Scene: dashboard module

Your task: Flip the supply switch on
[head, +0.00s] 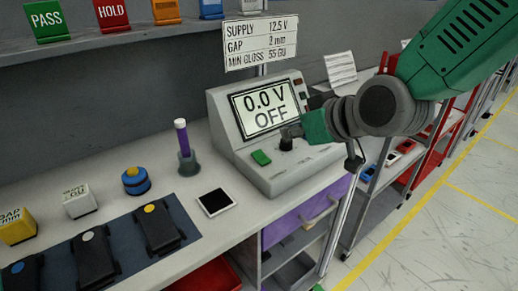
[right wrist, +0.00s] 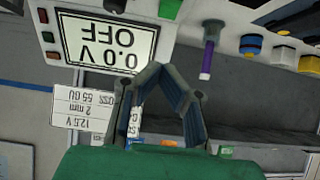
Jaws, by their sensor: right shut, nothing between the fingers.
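The power supply (head: 275,172) is a light grey box on the bench; its display (head: 265,107) reads 0.0 V OFF. The green supply switch (head: 261,158) sits on its sloped front panel, left of a black knob (head: 286,144). The switch also shows at the top edge of the right wrist view (right wrist: 169,9), where the picture is upside down. My right gripper (head: 290,132) is shut and empty. Its fingertips (right wrist: 157,67) appear near the knob, to the right of the switch; contact with the knob cannot be told. My left gripper is out of view.
A sign (head: 261,44) stands behind the supply. A purple-topped tool in a holder (head: 187,150), a white-bordered tablet (head: 215,202), a blue-and-yellow button (head: 135,180) and a dark mat (head: 185,228) with black modules lie to the left. The bench's front edge is close to the supply.

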